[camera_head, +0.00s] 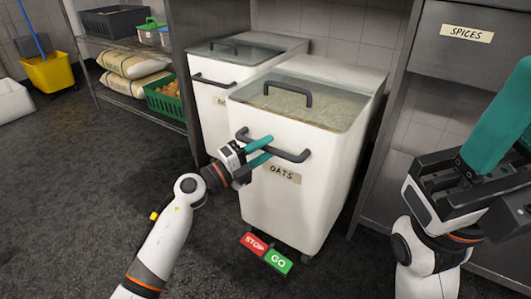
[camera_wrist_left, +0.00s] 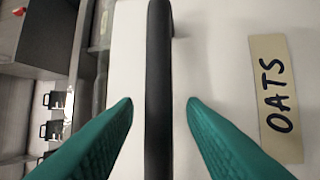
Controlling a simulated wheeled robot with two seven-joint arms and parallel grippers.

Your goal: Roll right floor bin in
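The right floor bin (camera_head: 295,215) is white with a clear lid and an OATS label (camera_head: 282,172); pale contents show through the lid. It stands partly forward of the bin on its left. Its dark front handle (camera_head: 292,155) runs across the upper front. My left gripper (camera_head: 266,151) is at the left part of this handle. In the left wrist view the open fingers lie on either side of the handle bar (camera_wrist_left: 159,90), with a gap on each side. My right gripper (camera_head: 500,125) is raised at the right edge; its opening is unclear.
Red STOP (camera_head: 254,243) and green GO (camera_head: 278,261) pedals sit low at the bin's front. A second white bin (camera_head: 213,107) stands to the left. A shelf rack with sacks (camera_head: 135,64) and a green crate (camera_head: 165,103) is further left. Dark floor in front is clear.

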